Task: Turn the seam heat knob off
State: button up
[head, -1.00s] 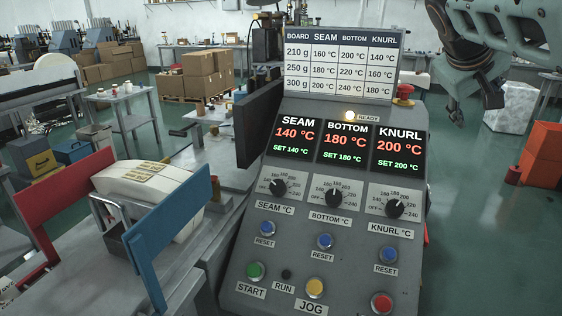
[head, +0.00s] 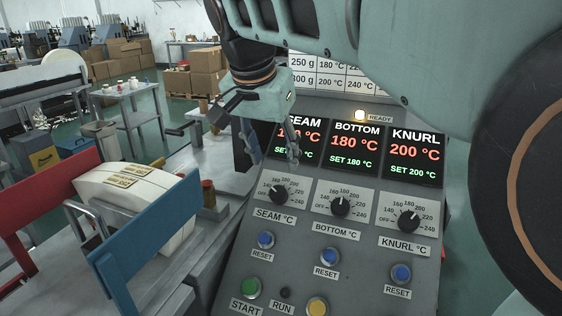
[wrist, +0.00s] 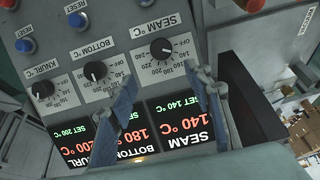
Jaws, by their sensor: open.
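The seam heat knob (head: 278,193) is a black dial on the sloping grey panel, above the SEAM °C label, and it also shows upside down in the wrist view (wrist: 161,48). Its pointer looks to be near the 140 mark, not at OFF. The seam display (wrist: 182,122) reads 140 °C, SET 140 °C. My gripper (head: 272,147) is open and empty in front of the seam display, above the knob in the head view. In the wrist view its blue-grey fingertips (wrist: 165,77) are apart, just below the knob, and not around it.
The bottom knob (head: 340,206) and knurl knob (head: 409,221) sit to the right of the seam knob. Blue reset buttons (head: 266,239) lie below the knobs. A blue guard plate (head: 143,243) and stacked white card blanks (head: 130,190) stand left. My arm hides much of the settings chart (head: 330,80).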

aim_at(278, 191)
jog(key=x, duration=0.3)
jog(key=b+x, duration=0.1)
jog(key=x, duration=0.3)
jog(key=b+x, duration=0.1)
jog(key=x, duration=0.2)
jog(key=shift+s+a+f, duration=0.1)
jog(key=shift+a+f, duration=0.2)
jog(key=shift+f, duration=0.2)
jog(key=c, duration=1.1)
